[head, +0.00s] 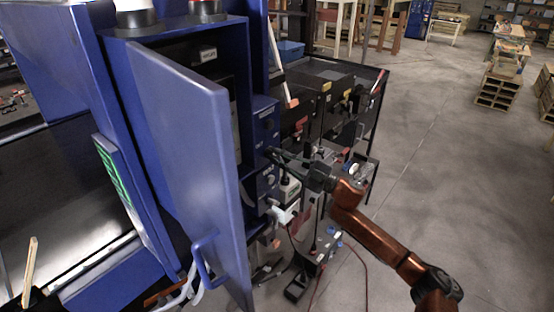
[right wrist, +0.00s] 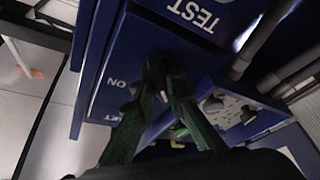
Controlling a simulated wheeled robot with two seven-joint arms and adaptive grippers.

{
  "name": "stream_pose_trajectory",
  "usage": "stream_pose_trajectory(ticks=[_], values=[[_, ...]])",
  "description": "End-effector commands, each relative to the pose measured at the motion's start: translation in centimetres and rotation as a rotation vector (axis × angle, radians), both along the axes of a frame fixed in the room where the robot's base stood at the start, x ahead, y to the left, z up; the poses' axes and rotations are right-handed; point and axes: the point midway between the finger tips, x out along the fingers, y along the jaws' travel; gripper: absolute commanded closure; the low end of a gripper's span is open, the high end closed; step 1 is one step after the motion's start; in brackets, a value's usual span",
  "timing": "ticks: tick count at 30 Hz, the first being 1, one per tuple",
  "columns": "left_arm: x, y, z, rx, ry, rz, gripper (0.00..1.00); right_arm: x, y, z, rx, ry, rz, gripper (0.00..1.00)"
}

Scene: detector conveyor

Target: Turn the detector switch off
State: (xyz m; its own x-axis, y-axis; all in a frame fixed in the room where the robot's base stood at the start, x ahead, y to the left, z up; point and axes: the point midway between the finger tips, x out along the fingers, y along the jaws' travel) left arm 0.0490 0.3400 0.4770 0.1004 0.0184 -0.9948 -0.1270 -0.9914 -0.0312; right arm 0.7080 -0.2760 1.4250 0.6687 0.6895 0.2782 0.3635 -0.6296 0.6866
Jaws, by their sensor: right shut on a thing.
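The detector is a tall blue machine with a blue control box (head: 265,125) on its right side. In the right wrist view the box's blue panel (right wrist: 112,68) carries the words TEST and ON, and part of another label. My right gripper (head: 275,153) reaches the box's front from the right. In the right wrist view its green fingers (right wrist: 163,70) come together at the panel beside the ON label, shut on the detector switch. The switch is mostly hidden by the fingers, so its position cannot be read. My left gripper is not in view.
A blue cabinet door (head: 185,140) with a handle stands open left of the box. Dark shelving (head: 335,75) with tools is close behind my right gripper. Cables and small items lie below. The grey floor (head: 435,150) on the right is clear.

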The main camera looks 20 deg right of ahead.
Motion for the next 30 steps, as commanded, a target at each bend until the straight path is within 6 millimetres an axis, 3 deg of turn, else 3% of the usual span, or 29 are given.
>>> stream_pose_trajectory(ticks=[18, 19, 26, 30], values=[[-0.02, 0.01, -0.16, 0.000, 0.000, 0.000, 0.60, -0.03, 0.06, 0.06, -0.039, -0.023, 0.001, 1.00], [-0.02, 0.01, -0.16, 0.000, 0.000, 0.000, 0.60, -0.03, 0.05, 0.06, -0.039, -0.023, 0.001, 0.88], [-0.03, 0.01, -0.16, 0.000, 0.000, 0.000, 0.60, -0.02, 0.03, 0.05, -0.038, -0.023, 0.001, 0.72], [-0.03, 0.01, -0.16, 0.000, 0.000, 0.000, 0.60, -0.02, 0.01, 0.04, -0.038, -0.021, 0.000, 0.71]])
